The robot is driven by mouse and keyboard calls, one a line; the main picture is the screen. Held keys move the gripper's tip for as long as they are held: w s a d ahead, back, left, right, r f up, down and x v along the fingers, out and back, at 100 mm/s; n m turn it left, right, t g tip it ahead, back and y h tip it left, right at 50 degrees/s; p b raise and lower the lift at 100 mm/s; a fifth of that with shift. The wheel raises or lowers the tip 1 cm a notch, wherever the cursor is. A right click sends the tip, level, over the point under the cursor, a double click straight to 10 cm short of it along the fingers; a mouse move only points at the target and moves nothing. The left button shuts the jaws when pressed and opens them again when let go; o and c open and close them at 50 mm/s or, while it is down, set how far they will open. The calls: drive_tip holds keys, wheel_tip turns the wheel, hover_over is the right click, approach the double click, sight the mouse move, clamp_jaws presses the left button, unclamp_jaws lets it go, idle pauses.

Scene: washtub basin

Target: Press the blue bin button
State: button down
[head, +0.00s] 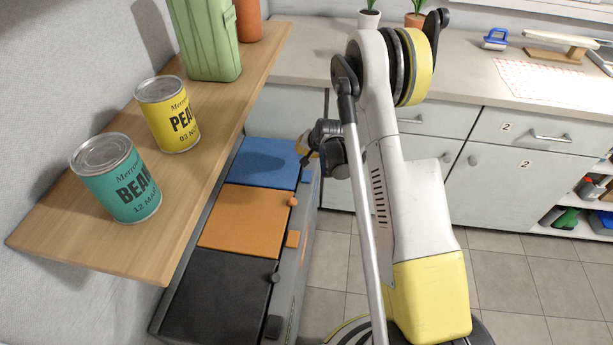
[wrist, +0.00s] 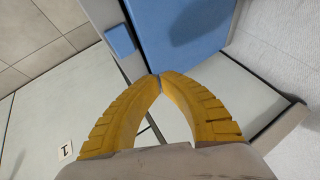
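The blue bin button (wrist: 120,40) is a small blue square on the grey front edge of the bin unit, beside the blue lid (wrist: 190,40) in the wrist view. My gripper (wrist: 160,76) has its two yellow fingers meeting at the tips, with nothing between them. In that view the tips appear below and right of the button, by the lid's edge; I cannot tell the gap in depth.
An orange lid (head: 245,218) with its orange button (head: 292,239) and a black lid (head: 218,290) lie nearer in the row. A wooden shelf (head: 75,238) with cans overhangs them at left. A counter (head: 460,88) runs behind. The tiled floor at right is clear.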

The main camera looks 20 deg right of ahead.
drive_tip(key=b, duration=0.3)
hover_over(303, 172)
drive_tip(key=s, duration=0.1)
wheel_tip(303, 172, down, 6)
drive_tip(key=shift+d+f, duration=0.1)
drive_tip(key=shift+f, duration=1.05)
drive_tip(key=shift+f, duration=0.1)
drive_tip(key=shift+f, duration=0.35)
drive_tip(key=shift+f, duration=0.55)
idle(0.8)
idle(0.3)
drive_tip(key=shift+r+p, duration=0.55)
drive_tip(key=shift+r, duration=0.45)
drive_tip(key=shift+r+p, duration=1.15)
drive_tip(key=shift+r, duration=1.35)
